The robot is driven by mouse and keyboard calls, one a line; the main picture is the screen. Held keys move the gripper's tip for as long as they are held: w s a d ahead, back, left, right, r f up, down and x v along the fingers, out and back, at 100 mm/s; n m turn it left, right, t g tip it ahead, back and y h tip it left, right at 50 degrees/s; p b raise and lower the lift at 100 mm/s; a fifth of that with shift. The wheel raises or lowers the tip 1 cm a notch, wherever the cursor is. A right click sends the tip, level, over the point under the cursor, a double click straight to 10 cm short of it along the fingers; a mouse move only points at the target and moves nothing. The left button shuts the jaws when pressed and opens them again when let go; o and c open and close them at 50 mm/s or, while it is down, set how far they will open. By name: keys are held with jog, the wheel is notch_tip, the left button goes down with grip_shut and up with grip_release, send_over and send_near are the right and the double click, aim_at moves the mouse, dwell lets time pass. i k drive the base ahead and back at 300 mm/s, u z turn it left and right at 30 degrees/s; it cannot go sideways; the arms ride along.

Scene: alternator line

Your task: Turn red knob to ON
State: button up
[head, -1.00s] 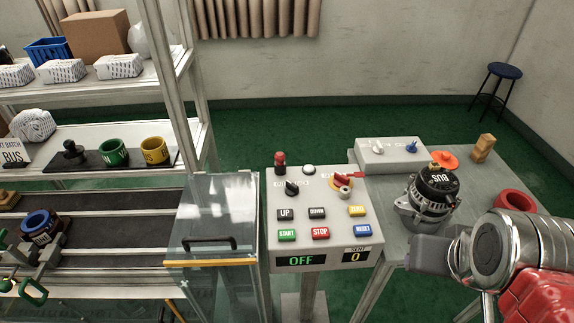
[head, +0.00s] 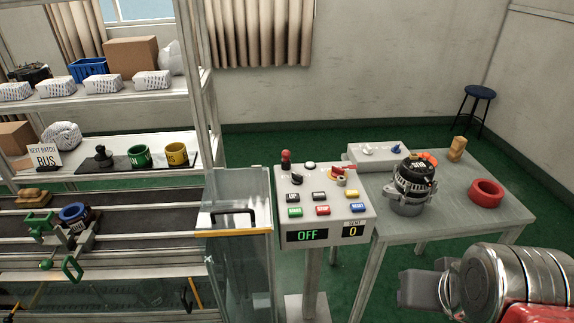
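The grey control panel (head: 361,216) stands on a post in the middle of the head view. The green display (head: 307,235) reads OFF and the counter (head: 352,231) reads 0. A black knob (head: 297,180) is at the panel's upper left. My gripper (head: 412,290) is at the lower right, to the right of the panel and apart from it. Its fingers are not clear enough to tell open from shut.
A grey table (head: 455,221) to the right holds an alternator (head: 409,205), a red ring (head: 486,193) and a small switch box (head: 378,155). A clear guard with a black handle (head: 226,214) and a conveyor stand left.

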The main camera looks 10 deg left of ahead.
aim_at(336, 171)
jog(key=u, duration=1.1)
jog(key=i, duration=0.95)
jog(key=u, duration=0.5)
jog(key=k, duration=0.4)
jog(key=z, duration=0.05)
